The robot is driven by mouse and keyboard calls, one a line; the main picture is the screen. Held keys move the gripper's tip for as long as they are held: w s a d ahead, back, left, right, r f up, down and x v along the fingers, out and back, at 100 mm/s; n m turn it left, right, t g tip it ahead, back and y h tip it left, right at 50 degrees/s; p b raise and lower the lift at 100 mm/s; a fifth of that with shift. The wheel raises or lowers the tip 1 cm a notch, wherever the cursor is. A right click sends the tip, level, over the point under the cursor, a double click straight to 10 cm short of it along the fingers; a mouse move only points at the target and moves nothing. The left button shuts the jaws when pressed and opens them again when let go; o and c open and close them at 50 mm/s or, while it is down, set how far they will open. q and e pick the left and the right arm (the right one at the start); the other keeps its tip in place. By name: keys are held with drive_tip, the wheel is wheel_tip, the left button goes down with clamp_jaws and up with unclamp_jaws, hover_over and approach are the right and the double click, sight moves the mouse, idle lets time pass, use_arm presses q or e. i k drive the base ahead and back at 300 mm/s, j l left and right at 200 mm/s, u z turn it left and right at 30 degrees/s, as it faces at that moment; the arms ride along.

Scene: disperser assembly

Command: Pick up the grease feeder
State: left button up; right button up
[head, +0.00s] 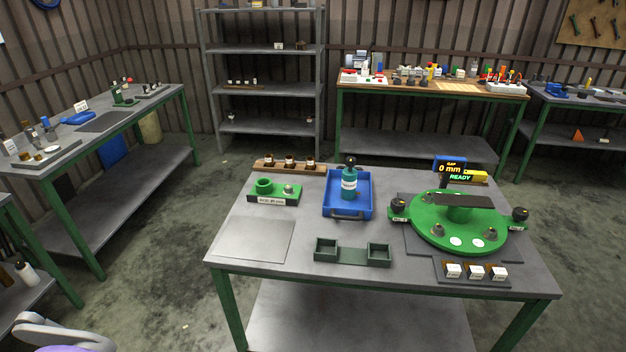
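A teal bottle-shaped container (349,184) with a black top and a white label stands upright in the blue tray (334,211) on the middle table. It looks most like the grease feeder, but its label is too small to read. Nothing touches it except the tray.
On the same table (300,225) are a green disc fixture (437,232) with a display (451,169) reading 0 mm READY, a dark green two-pocket holder (352,256), a green-cupped block (272,195), a wooden rack (268,165) and small labelled blocks (476,272).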

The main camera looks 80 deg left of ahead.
sight(350, 179)
drive_tip(key=u, duration=0.45)
drive_tip(key=j+u, duration=0.1)
drive_tip(key=u, duration=0.75)
drive_tip(key=j+u, duration=0.1)
drive_tip(key=u, duration=0.75)
drive_tip(key=j+u, duration=0.1)
drive_tip(key=u, duration=0.35)
drive_tip(key=i+j+z, duration=0.4)
drive_tip(key=i+j, duration=0.25)
drive_tip(key=i+l, duration=0.1)
drive_tip(key=i, duration=0.4)
drive_tip(key=i+l, duration=0.1)
drive_tip(key=i, duration=0.4)
